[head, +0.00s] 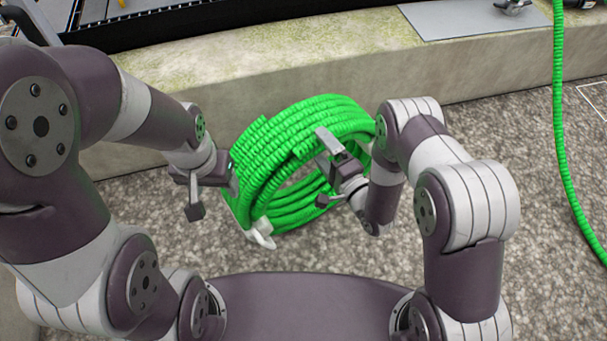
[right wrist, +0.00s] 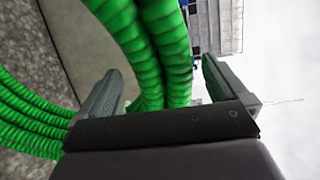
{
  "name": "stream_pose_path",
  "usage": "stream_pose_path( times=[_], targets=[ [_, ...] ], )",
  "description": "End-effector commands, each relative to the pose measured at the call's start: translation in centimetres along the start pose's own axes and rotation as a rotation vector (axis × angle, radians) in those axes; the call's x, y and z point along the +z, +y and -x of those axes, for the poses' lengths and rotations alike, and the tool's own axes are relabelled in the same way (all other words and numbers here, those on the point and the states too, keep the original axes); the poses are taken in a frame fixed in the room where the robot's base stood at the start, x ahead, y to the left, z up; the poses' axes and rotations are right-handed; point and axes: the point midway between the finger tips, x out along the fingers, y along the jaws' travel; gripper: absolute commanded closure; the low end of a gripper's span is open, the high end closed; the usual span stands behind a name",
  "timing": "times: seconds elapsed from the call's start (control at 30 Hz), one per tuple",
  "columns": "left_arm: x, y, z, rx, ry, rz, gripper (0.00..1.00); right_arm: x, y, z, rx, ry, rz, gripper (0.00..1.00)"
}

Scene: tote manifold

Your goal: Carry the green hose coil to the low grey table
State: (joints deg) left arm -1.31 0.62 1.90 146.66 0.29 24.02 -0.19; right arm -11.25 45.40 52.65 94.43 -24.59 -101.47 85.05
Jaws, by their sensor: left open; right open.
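My right gripper (head: 330,168) is open at the coil's right side, with one finger over the near strands. In the right wrist view, strands of the hose coil (right wrist: 165,45) pass between and beyond the open fingers (right wrist: 160,90). The low grey table cannot be made out with certainty.
A long stone ledge (head: 300,62) runs behind the coil. A flat grey plate (head: 470,18) lies on it at the back right. A separate green hose (head: 562,130) hangs down at the far right. Gravelly floor (head: 510,150) is clear right of my right arm.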

Motion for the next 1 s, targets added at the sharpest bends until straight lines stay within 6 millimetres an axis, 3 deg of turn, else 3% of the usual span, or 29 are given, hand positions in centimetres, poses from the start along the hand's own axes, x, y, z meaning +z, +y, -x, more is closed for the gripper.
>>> stream_pose_path(
  times=[0.27, 0.4, 0.67, 0.93, 0.97, 1.0],
  targets=[
    [0.4, 0.0, -3.0, 0.0, 0.0, 0.0, 0.36, -0.1, 0.6, -4.2, -0.004, 0.0, 0.004, 0.0],
    [0.5, 0.0, -3.5, 0.0, -0.001, 0.0, 0.36, -0.1, 0.3, -6.2, 0.0, 0.001, 0.003, 0.0],
    [0.4, 0.0, -3.4, 0.0, 0.0, 0.0, 0.36, -0.2, 0.0, -6.6, 0.001, 0.003, 0.002, 0.03],
    [0.4, 0.0, -3.4, 0.0, 0.0, 0.0, 0.36, -0.2, 0.0, -6.6, 0.001, 0.002, 0.003, 0.91],
    [0.4, 0.0, -3.4, 0.0, 0.0, 0.0, 0.36, -0.2, 0.0, -6.6, 0.002, 0.002, 0.003, 1.0],
    [0.4, 0.0, -3.3, 0.0, 0.0, 0.0, 0.36, -0.2, -0.4, -6.7, -0.009, 0.002, 0.005, 1.0]
  ],
)
